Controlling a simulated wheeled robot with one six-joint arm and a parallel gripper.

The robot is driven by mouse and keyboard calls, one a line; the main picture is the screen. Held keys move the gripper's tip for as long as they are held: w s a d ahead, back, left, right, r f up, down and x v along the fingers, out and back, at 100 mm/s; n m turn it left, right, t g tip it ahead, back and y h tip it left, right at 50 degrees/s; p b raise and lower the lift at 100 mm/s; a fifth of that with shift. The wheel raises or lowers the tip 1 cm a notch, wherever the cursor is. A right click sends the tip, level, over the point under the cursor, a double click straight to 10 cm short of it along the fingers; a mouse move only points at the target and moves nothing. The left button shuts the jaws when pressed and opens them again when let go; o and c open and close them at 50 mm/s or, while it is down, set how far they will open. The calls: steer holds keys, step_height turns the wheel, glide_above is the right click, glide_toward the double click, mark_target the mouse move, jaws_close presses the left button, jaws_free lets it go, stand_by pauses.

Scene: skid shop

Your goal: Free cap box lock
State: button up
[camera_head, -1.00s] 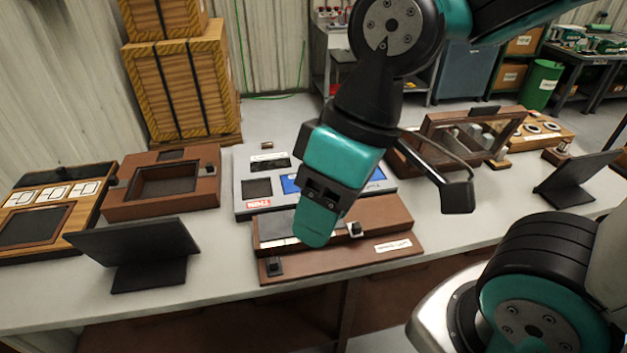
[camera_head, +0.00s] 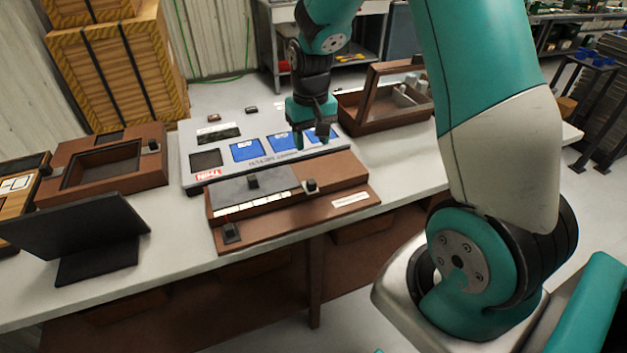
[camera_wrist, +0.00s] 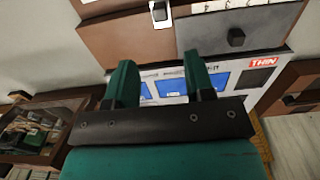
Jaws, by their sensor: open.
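A brown box (camera_head: 340,172) lies at the bench's front edge in the head view; I cannot tell from its label whether it is the cap box. A grey cover plate with a black knob (camera_head: 252,182) lies on its left part, above a white marked strip (camera_head: 255,206). A small black-and-pale block (camera_head: 311,186) sits right of the plate, and a black catch (camera_head: 231,232) is at the front left. The box also shows in the wrist view (camera_wrist: 120,42). My gripper (camera_head: 311,138) is open and empty behind the box; it also shows in the wrist view (camera_wrist: 160,82).
A grey panel with blue squares (camera_head: 247,150) lies behind the box, below my gripper. A brown framed tray (camera_head: 72,176) and a black tilted screen (camera_head: 80,222) stand left. A brown case with a raised lid (camera_head: 385,112) stands behind right. Bench is clear right of the box.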

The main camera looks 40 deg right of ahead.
mark_target(312, 181)
step_height(312, 181, down, 13)
steer(key=shift+s+p, duration=0.1)
steer(key=shift+p, duration=0.55)
